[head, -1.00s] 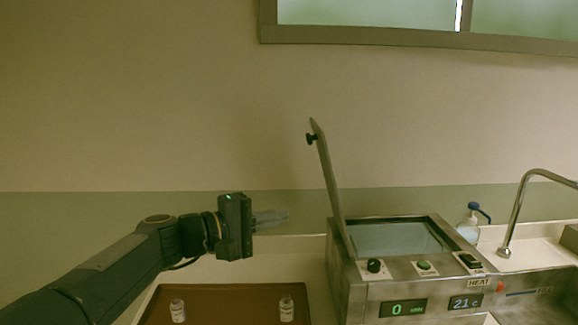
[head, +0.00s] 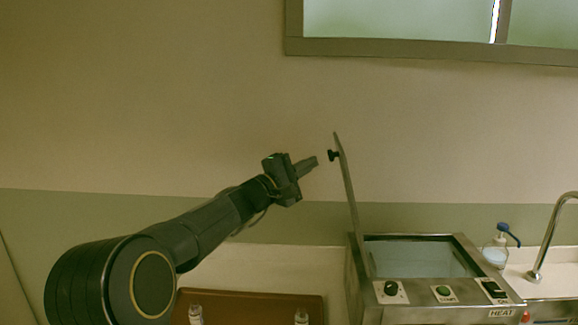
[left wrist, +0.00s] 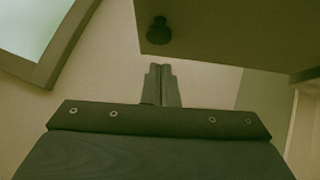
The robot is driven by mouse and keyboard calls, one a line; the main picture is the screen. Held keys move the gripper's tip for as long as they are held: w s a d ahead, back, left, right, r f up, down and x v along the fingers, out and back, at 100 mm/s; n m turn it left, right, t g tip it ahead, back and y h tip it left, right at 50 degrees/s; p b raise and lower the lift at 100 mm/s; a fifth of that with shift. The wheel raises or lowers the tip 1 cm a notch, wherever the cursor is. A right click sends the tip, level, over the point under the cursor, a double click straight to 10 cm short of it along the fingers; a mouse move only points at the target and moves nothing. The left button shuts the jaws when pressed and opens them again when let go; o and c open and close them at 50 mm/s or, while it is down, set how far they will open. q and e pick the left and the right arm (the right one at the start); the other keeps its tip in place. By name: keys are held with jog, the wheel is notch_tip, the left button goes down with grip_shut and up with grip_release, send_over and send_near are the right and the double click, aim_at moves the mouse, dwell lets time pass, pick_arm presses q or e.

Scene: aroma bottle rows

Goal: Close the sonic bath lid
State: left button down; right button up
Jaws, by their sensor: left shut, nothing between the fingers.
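The sonic bath (head: 420,262) is a steel box at the right of the head view, with its basin uncovered. Its lid (head: 350,200) stands raised, nearly upright, at the bath's left side. A black knob (head: 333,155) sits on the lid's left face near the top. My left gripper (head: 314,162) is shut and empty, just left of the knob and apart from it. In the left wrist view the shut fingers (left wrist: 162,82) point toward the lid (left wrist: 220,35), with the knob (left wrist: 158,30) just beyond them. My right gripper is not in view.
A brown tray (head: 250,308) with small bottles (head: 301,316) lies below my left arm. A soap bottle (head: 497,248) and a tap (head: 552,235) stand right of the bath. A window (head: 400,47) is high on the wall. The air above the bath is free.

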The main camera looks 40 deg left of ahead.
pick_arm(q)
jog(key=shift+w+d+r, duration=0.2)
jog(key=shift+w+d, duration=0.1)
jog(key=shift+d, duration=0.15)
jog(key=shift+w+d+r, duration=0.15)
jog(key=shift+w+d, duration=0.1)
jog(key=shift+d, duration=0.15)
